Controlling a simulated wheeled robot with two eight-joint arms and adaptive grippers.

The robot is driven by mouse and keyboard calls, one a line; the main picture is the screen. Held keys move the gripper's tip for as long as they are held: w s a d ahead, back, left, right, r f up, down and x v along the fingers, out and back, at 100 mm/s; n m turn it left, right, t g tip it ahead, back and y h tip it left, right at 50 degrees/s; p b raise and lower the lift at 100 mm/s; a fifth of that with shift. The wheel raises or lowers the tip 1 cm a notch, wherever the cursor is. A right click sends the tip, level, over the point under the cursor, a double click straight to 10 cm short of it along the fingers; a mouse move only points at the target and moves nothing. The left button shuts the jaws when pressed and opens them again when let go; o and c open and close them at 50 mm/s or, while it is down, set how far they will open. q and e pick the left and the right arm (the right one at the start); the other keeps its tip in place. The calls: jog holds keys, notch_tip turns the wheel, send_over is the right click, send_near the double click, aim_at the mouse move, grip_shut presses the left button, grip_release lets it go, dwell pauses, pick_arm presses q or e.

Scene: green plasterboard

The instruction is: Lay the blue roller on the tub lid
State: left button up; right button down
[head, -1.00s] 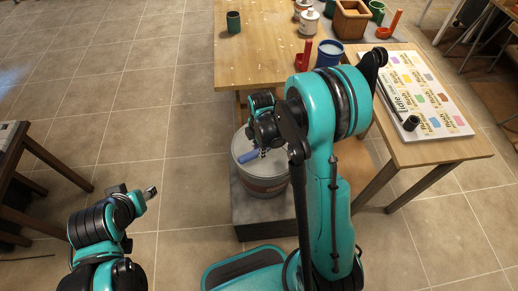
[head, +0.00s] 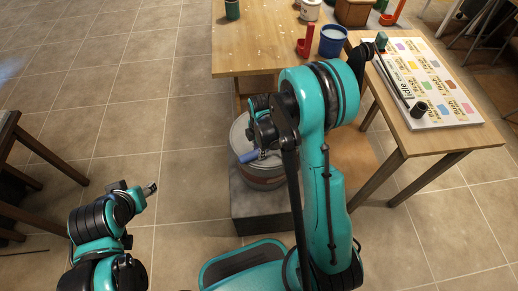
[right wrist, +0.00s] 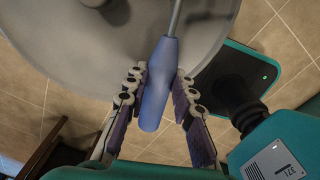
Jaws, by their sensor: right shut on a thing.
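The blue roller's handle (head: 249,156) shows in the head view just beneath my right gripper (head: 262,151), in front of the tub (head: 268,182). In the right wrist view the blue handle (right wrist: 157,92) lies between the two fingers of my right gripper (right wrist: 160,97), which is shut on it. A thin metal rod runs from the handle over the grey tub lid (right wrist: 60,50); the roller's far end is out of frame. I cannot tell whether the roller touches the lid. My left gripper (head: 149,188) is away to the left, above the floor; its finger opening is too small to judge.
The tub stands on a dark block (head: 262,218). A wooden table (head: 255,55) is behind it, with a red holder (head: 306,42) and blue cup (head: 332,40). A side table at right carries a colour chart (head: 425,85).

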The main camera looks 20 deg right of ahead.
jog(key=shift+f+b, duration=0.5)
jog(key=shift+b, duration=0.05)
jog(key=c, duration=1.2)
grip_release()
notch_tip(320, 180, up, 12)
jog(key=shift+d, duration=0.15)
